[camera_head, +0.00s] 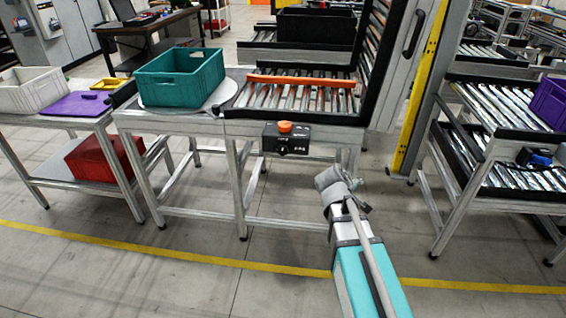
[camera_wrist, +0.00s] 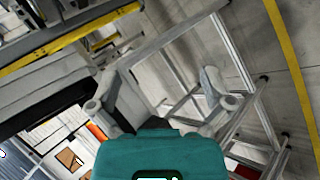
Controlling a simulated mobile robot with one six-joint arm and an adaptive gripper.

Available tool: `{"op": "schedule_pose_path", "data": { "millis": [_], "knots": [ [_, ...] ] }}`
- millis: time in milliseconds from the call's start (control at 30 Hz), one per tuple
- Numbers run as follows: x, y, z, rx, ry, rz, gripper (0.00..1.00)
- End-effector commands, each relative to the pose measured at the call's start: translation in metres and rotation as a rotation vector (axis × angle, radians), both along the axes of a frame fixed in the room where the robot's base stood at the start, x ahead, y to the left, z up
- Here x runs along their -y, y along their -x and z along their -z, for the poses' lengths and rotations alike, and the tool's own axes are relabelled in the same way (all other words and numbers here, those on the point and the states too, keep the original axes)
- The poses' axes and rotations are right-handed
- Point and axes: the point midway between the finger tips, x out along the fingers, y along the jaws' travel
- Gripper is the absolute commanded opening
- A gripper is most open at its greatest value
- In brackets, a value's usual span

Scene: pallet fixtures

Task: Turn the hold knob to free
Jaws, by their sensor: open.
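A black control box (camera_head: 297,141) is fixed to the front edge of the roller table. An orange button (camera_head: 285,126) stands on its top. A small dark round knob (camera_head: 283,149) shows on its front face; its setting and any labels are too small to read. In the wrist view, my gripper (camera_wrist: 157,85) is open, with its two grey fingers spread wide and nothing between them. The box and knob cannot be made out in the wrist view. In the head view my arm reaches up from the lower right, below and right of the box; the fingertips are not clear there.
An orange bar (camera_head: 300,79) lies across the rollers behind the box. A teal crate (camera_head: 180,77) stands left on a round plate. A dark-edged door or guard (camera_head: 403,60) and a yellow post (camera_head: 415,95) rise at right. The floor in front is clear.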

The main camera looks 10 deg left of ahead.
Motion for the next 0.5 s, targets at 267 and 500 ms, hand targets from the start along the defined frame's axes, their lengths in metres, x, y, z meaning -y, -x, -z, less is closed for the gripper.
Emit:
{"op": "schedule_pose_path", "data": {
  "millis": [267,500],
  "knots": [
    [-0.061,-0.062,0.02,0.125,0.366,-0.335,1.0],
    [-0.135,-0.098,0.027,0.22,0.709,-0.619,1.0]
  ]
}}
